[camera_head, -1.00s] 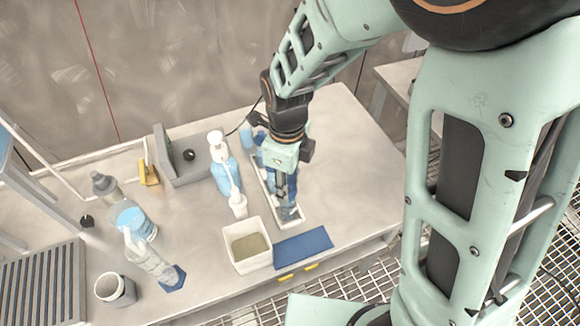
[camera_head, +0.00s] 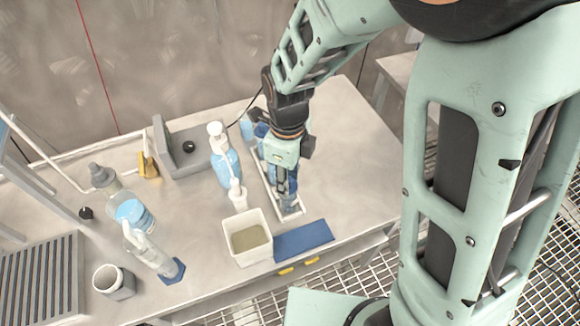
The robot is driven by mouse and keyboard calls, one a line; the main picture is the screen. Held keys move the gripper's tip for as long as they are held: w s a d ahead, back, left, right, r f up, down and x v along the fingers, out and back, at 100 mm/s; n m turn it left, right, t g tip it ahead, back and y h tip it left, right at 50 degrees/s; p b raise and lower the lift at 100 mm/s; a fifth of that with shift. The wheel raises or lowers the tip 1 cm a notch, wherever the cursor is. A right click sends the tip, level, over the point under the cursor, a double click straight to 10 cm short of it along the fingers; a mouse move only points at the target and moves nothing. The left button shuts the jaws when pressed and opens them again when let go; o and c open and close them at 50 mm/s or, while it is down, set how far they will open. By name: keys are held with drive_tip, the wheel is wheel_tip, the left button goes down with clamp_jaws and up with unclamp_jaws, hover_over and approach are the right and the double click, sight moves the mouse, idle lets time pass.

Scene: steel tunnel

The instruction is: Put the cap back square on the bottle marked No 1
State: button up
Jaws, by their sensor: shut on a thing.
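My gripper (camera_head: 283,192) points down over a narrow white tray (camera_head: 297,211) on the steel bench, right of the middle. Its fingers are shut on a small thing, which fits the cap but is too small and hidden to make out. Blue bottles (camera_head: 262,131) stand in a row in the tray, partly behind my gripper and wrist. A bluish bottle shows right beneath the fingers; I cannot tell whether the held thing touches it. No marking such as No 1 can be read from here.
Left of the tray stand a blue pump bottle (camera_head: 226,168), a small white bottle (camera_head: 237,196) and a white open box (camera_head: 229,250). A blue mat (camera_head: 303,239) lies at the front edge. A clear bottle (camera_head: 152,253) and grey cup (camera_head: 113,282) stand farther left. The bench's right side is clear.

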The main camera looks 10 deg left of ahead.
idle(0.4)
drive_tip(key=o, duration=1.5)
drive_tip(key=shift+o, duration=0.2)
drive_tip(key=shift+r, duration=0.15)
drive_tip(key=shift+r+p, duration=2.95)
drive_tip(key=shift+r, duration=0.45)
drive_tip(key=shift+f, duration=0.15)
